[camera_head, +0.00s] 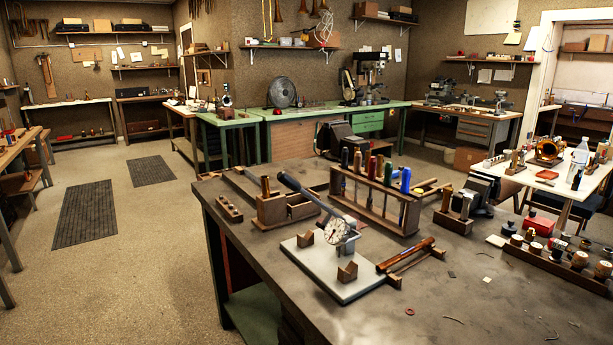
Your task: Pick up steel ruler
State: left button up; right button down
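I cannot make out a steel ruler for certain in the head view. A long grey bar (302,192) slants above the wooden block box and ends near a round dial gauge (337,231) on a pale base plate (330,283); I cannot tell what the bar is. A thin strip lies at the workbench's far left edge, partly hidden and too small to identify. These stand on the dark-topped workbench (440,295). Neither of my grippers is in view.
A wooden tool rack (375,203) with coloured handles stands at the bench's back. A tray of small jars (560,262) is at the right. The bench's front right is mostly clear, with small scraps. Open floor (150,260) with dark mats (86,212) lies left.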

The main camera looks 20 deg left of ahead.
aim_at(254, 176)
jog(key=i+j+z, duration=0.3)
jog(key=j, duration=0.3)
jog(key=j+z, duration=0.35)
jog(key=j, duration=0.2)
jog(key=i+j+z, duration=0.1)
jog(key=j+z, duration=0.2)
jog(key=j, duration=0.35)
